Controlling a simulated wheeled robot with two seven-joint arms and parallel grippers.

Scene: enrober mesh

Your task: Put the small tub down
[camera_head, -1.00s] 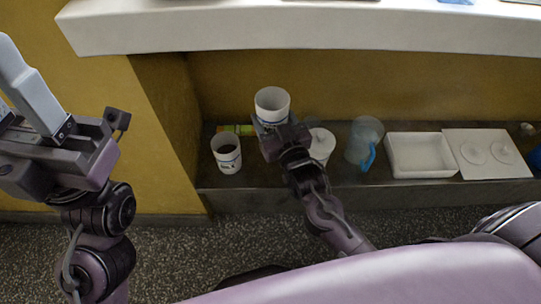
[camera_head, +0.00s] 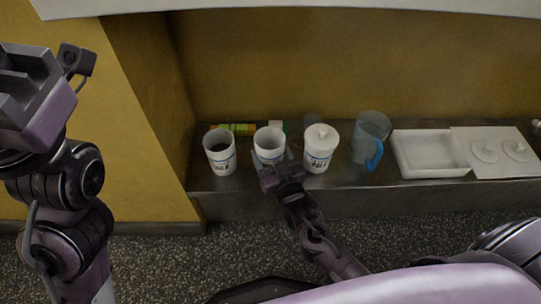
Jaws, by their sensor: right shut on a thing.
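The small tub (camera_head: 269,143) is a white open cup with a blue band, upright between two similar tubs. My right gripper (camera_head: 271,161) is shut on its near side. The tub is at or just above the steel shelf (camera_head: 345,187); its base is hidden by the gripper, so I cannot tell whether it touches. My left gripper (camera_head: 36,95) is raised at the left edge, away from the shelf, with its fingertips out of view.
An open tub with dark contents (camera_head: 220,153) stands left, and a lidded tub (camera_head: 320,149) close right. Farther right are a clear blue-handled jug (camera_head: 370,140), a white tray (camera_head: 432,175) and a white board (camera_head: 490,165). A green-orange packet (camera_head: 232,128) lies behind.

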